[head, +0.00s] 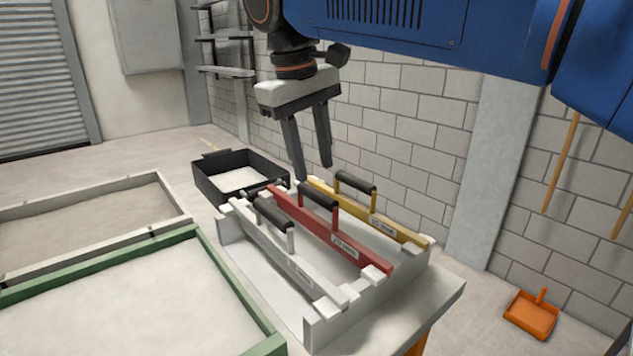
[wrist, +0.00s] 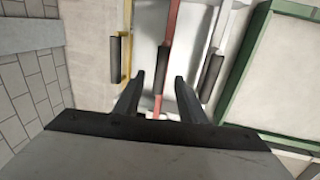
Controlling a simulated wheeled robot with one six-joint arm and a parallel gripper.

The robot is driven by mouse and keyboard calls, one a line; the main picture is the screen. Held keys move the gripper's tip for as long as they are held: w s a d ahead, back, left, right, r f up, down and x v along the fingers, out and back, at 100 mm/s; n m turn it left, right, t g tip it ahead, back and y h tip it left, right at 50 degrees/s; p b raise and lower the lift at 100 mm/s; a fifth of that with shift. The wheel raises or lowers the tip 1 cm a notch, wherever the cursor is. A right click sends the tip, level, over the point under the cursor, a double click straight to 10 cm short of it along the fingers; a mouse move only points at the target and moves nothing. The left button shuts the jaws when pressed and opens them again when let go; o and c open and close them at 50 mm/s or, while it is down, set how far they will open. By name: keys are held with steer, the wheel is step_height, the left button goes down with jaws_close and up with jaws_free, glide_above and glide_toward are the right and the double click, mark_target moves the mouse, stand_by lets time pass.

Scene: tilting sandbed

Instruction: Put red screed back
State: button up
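The red screed (head: 330,232) sits in the middle of the white rack (head: 318,333), with its black handle (head: 317,195) upright. My gripper (head: 313,172) is open and empty above the rack, its fingers pointing down, apart from the handle in the head view. In the wrist view the red screed (wrist: 173,17) runs between the open fingers (wrist: 159,77), and its black handle (wrist: 163,60) lies just ahead of the fingertips. The ends of the red screed rest in the rack's slotted end walls.
A yellow screed (head: 385,223) and a grey screed (head: 290,257) sit on either side in the rack. A black bin (head: 205,185) stands behind it. A green-framed sandbed (head: 225,268) lies at left, and a block wall (head: 400,130) stands close behind.

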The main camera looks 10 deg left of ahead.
steer(key=shift+s+a+r, duration=0.15)
steer(key=shift+s+r, duration=0.05)
steer(key=shift+r, duration=0.85)
steer(key=shift+s+a+r, duration=0.1)
steer(key=shift+s+r, duration=0.05)
steer(key=shift+r, duration=0.9)
steer(key=d+f+m, duration=0.1)
steer(key=d+f, duration=0.2)
steer(key=d, duration=0.4)
steer(key=d+f+m+y, duration=0.1)
steer(key=d+f, duration=0.2)
steer(key=d, duration=0.5)
steer(key=d+f+m, duration=0.2)
steer(key=d+f, duration=0.2)
steer(key=d, duration=0.4)
steer(key=shift+s+d+f+t, duration=0.1)
steer(key=shift+s+d+t, duration=0.15)
steer(key=shift+s+t, duration=0.15)
steer(key=s+d+f+m+t, duration=0.1)
steer(key=s+d+f+m, duration=0.1)
steer(key=s+d+f, duration=0.4)
steer(key=s+d+f+m+t, duration=0.1)
steer(key=s+d+f+m, duration=0.2)
steer(key=s+d+f, duration=0.4)
steer(key=d+f, duration=0.3)
steer(key=f, duration=0.5)
steer(key=shift+m, duration=0.3)
steer(key=shift+r, duration=0.1)
